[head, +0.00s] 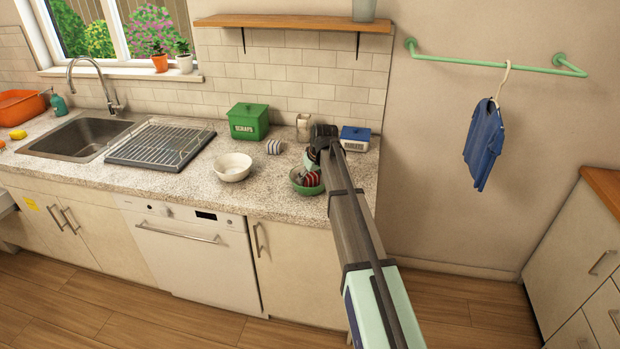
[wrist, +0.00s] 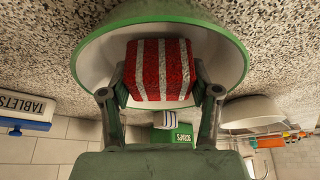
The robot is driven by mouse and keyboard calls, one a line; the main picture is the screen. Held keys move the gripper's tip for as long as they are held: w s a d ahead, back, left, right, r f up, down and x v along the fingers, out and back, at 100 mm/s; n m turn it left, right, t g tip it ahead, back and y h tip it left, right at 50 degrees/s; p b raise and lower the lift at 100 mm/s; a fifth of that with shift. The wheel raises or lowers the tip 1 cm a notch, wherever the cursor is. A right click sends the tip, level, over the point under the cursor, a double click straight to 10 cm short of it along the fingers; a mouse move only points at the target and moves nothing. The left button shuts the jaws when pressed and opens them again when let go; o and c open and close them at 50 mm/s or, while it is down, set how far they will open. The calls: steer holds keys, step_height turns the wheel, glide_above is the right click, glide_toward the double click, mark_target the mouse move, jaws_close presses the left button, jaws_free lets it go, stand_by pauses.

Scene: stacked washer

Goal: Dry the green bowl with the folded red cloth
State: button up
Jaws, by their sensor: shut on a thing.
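The green bowl (head: 296,187) stands on the counter near its front edge, partly hidden by my arm in the head view. In the wrist view the bowl (wrist: 232,52) shows a green rim and a pale inside. The folded red cloth (wrist: 160,72) has white stripes and is inside the bowl's outline; it also shows in the head view (head: 312,180). My gripper (wrist: 160,92) is shut on the cloth, one finger on each side. Whether the cloth touches the bowl's inner surface is hard to tell.
A white bowl (head: 233,168) stands to the left. Behind are a green scraps bin (head: 249,122), a striped cup (head: 274,147), a jar (head: 303,124) and a tablets box (head: 355,138). A dish rack (head: 160,146) lies beside the sink (head: 75,139).

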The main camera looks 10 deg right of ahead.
steer(key=shift+r+p, duration=2.1)
steer(key=shift+r, duration=2.6)
steer(key=shift+s+d+f+m, duration=0.1)
steer(key=shift+s+m, duration=0.25)
steer(key=shift+m, duration=0.05)
steer(key=s+f+m+h+b, duration=0.1)
steer(key=s+m+b, duration=0.1)
steer(key=s, duration=2)
steer(key=shift+s+f+m+h, duration=0.3)
steer(key=shift+f+m, duration=0.1)
steer(key=shift+m, duration=0.3)
